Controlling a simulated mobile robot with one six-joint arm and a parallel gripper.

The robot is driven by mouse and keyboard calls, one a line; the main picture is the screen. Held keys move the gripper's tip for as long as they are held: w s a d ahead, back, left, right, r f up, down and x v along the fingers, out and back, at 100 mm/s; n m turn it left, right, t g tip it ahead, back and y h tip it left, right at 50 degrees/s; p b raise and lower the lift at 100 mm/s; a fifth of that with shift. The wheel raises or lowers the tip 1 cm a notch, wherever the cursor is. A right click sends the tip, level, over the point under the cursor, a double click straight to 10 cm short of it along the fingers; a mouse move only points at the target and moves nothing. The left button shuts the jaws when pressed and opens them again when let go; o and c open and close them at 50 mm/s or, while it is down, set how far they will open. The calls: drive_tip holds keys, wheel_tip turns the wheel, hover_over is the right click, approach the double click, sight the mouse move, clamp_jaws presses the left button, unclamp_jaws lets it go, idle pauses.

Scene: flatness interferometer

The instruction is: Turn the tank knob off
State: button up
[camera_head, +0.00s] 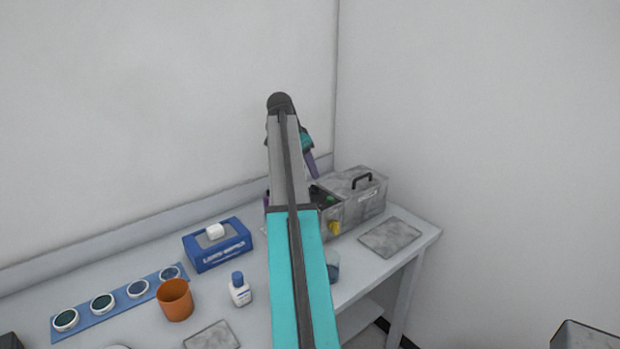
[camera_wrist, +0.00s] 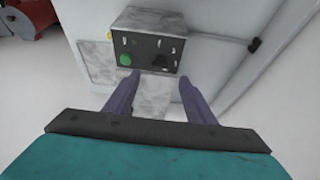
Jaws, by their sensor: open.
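The grey tank (camera_head: 364,204) with a dark carrying handle stands at the far right of the bench. A box with a dark control panel (camera_wrist: 146,44) adjoins it. In the wrist view the panel has a green button (camera_wrist: 124,59) and what looks like a black knob (camera_wrist: 161,60), partly lost against the dark panel. My gripper (camera_wrist: 157,78) is open and empty. Its purple fingers are spread near the panel's lower edge, the right tip close to the knob; contact cannot be told. In the head view my arm hides most of the gripper and part of the box.
A blue wipes box (camera_head: 218,245), an orange cup (camera_head: 175,300), a blue-capped bottle (camera_head: 240,290) and a blue strip of round samples (camera_head: 120,303) stand on the left of the bench. A flat grey plate (camera_head: 391,237) lies before the tank. Walls close the back and right.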

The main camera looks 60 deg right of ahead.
drive_tip(key=b+v, duration=0.1)
drive_tip(key=v, duration=0.5)
drive_tip(key=shift+r, duration=0.3)
drive_tip(key=shift+a+f, duration=0.1)
idle(0.3)
